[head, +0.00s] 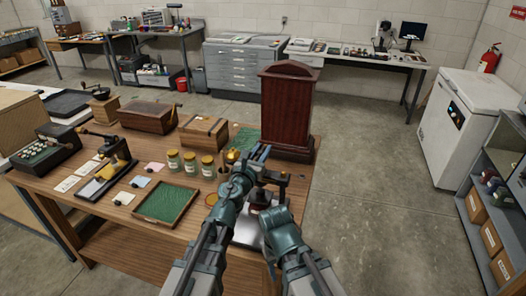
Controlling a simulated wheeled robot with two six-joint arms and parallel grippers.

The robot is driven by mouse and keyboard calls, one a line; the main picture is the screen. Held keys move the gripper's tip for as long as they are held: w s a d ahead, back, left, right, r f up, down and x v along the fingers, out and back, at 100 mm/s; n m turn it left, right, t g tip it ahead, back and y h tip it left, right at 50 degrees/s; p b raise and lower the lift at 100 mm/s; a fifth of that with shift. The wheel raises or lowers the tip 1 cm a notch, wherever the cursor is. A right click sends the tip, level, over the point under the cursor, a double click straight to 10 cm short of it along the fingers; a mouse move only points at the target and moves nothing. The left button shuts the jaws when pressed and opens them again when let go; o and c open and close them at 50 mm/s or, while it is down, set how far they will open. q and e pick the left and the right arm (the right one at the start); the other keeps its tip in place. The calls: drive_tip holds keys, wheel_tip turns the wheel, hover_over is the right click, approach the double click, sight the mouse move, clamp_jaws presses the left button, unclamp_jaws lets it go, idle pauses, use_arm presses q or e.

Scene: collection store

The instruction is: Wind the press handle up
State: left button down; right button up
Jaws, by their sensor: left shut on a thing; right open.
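The press (247,234) stands at the front right of the wooden table, with a pale metal base and dark upper parts. My two arms cover much of it. My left gripper (261,154) is at the top of the press, shut on the press handle, which is mostly hidden behind the jaws. My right gripper (262,197) is lower, close to the middle of the press, and open. I cannot tell whether it touches the press.
A tall dark red wooden case (288,108) stands right behind the press. A green-lined tray (166,204), several lidded jars (190,163), a wooden box (203,133) and a black-and-brass device (108,170) lie to the left. The floor (375,215) right of the table is clear.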

use_arm(q)
drive_tip(key=shift+a+n+t+y, duration=0.1)
drive_tip(key=shift+n+t+y, duration=0.5)
drive_tip(key=shift+n+y, duration=1.05)
drive_tip(key=shift+w+y, duration=0.1)
drive_tip(key=shift+y, duration=0.55)
drive_tip(key=c, duration=0.7)
unclamp_jaws()
drive_tip(key=shift+a, duration=0.1)
drive_tip(key=shift+o, duration=0.2)
